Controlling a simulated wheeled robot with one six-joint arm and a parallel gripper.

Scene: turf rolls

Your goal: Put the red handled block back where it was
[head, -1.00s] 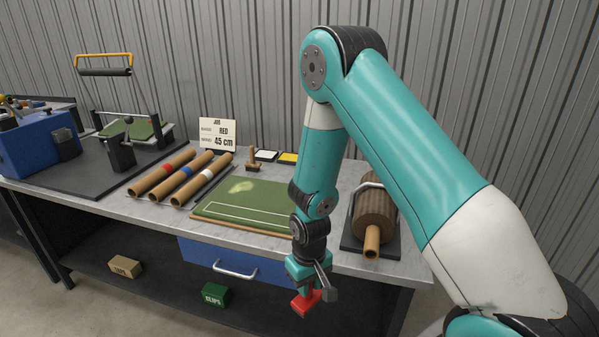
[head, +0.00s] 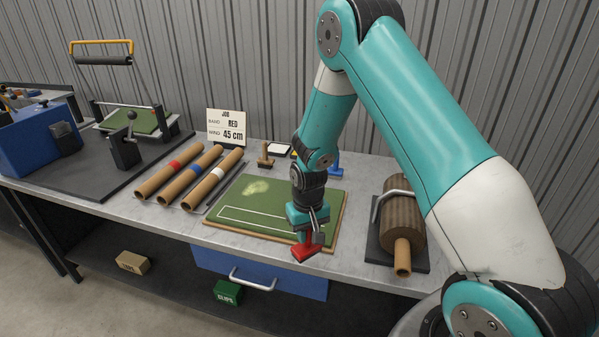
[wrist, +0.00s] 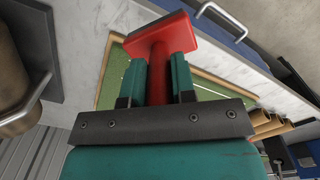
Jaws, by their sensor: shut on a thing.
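My gripper (head: 309,228) is shut on the red handled block (head: 306,252). In the head view the block hangs below my gripper, in front of the lower right part of the green turf board (head: 245,205). In the wrist view the red block (wrist: 157,40) shows its flat head outward, with its handle between the two fingers (wrist: 157,82). Whether the block touches the bench or turf board I cannot tell. A wooden handled block (head: 265,156) stands behind the turf board, near a white pad (head: 279,149). A blue thing (head: 335,166) shows partly behind my arm.
Several cardboard tubes with coloured bands (head: 188,178) lie left of the turf board. A job card (head: 227,127) stands behind them. A brown roller on a dark base (head: 403,225) is at right. A blue drawer (head: 305,284) sits under the bench edge.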

